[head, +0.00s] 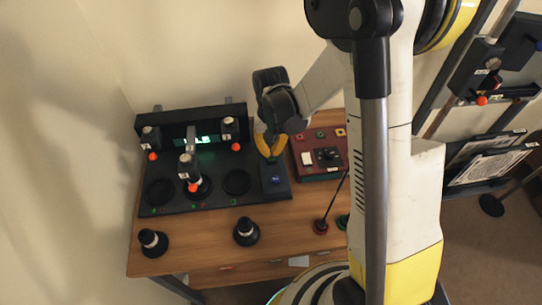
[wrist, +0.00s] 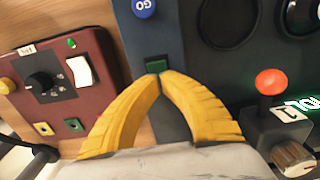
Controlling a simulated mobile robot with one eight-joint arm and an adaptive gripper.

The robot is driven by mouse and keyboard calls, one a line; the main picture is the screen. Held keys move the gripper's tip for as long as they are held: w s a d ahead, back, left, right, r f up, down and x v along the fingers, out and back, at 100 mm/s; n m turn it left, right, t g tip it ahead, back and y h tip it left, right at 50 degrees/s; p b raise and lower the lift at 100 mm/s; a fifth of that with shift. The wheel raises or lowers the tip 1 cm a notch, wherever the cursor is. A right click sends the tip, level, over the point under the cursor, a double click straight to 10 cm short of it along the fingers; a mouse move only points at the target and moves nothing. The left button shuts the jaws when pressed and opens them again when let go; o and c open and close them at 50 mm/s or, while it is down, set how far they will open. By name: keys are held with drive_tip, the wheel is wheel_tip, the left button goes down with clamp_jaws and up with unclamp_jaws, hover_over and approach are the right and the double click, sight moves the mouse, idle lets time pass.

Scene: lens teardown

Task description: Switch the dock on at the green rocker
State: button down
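The dock (head: 215,200) is a dark panel with round sockets on the wooden bench. It has a narrow strip on its right with a blue GO button (head: 275,181), which also shows at the top of the wrist view (wrist: 144,7). The green rocker (wrist: 155,66) is a small dark green piece on that strip in the wrist view; my gripper hides it in the head view. My gripper (wrist: 160,74) has its yellow fingertips together, empty, right at the rocker's near edge. I cannot tell whether they touch it. In the head view my gripper (head: 269,158) points down over the strip.
A dark red box (head: 325,168) with a white rocker (wrist: 82,70) and black knob (wrist: 42,83) stands beside the strip. Units with orange balls (head: 188,172) stand on the dock. Two black pieces (head: 246,232) (head: 152,242) stand in front. A display (head: 205,140) glows green.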

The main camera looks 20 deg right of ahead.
drive_tip(key=shift+r+p, duration=2.25)
drive_tip(key=shift+r, duration=1.2)
drive_tip(key=shift+r, duration=0.15)
drive_tip(key=s+r+n+t, duration=0.2)
drive_tip(key=s+r+t, duration=0.5)
drive_tip(key=s+r, duration=0.8)
wheel_tip(320, 180, up, 3)
drive_tip(key=shift+f, duration=0.15)
